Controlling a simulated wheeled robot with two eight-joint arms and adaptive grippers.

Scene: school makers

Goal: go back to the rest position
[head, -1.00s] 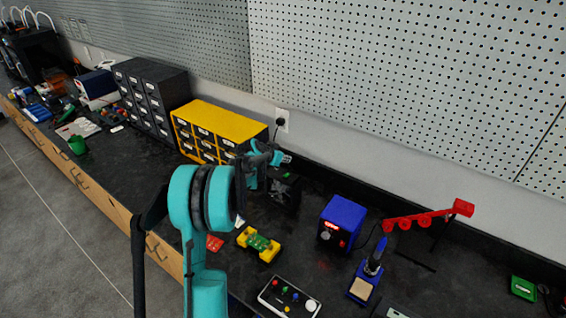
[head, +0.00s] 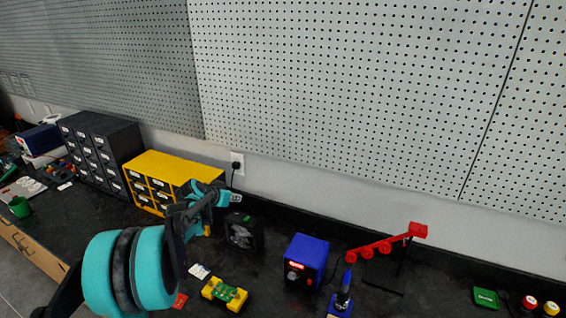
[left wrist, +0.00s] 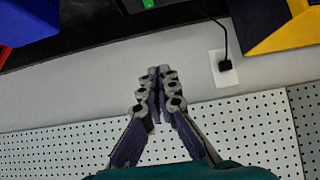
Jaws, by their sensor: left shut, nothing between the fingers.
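My left gripper (head: 236,198) is shut and empty. In the head view it is raised over the bench, in front of the right end of the yellow drawer cabinet (head: 160,165). In the left wrist view its closed fingers (left wrist: 158,72) point at the wall, beside a white outlet (left wrist: 222,68) with a black plug. My right gripper is not in view.
The bench holds a black fan box (head: 243,232), a blue soldering station (head: 306,258), a soldering iron stand (head: 341,300), a red rack (head: 388,243) and a yellow-green board holder (head: 224,294). A dark drawer cabinet (head: 100,150) stands left. Pegboard (head: 350,90) covers the wall.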

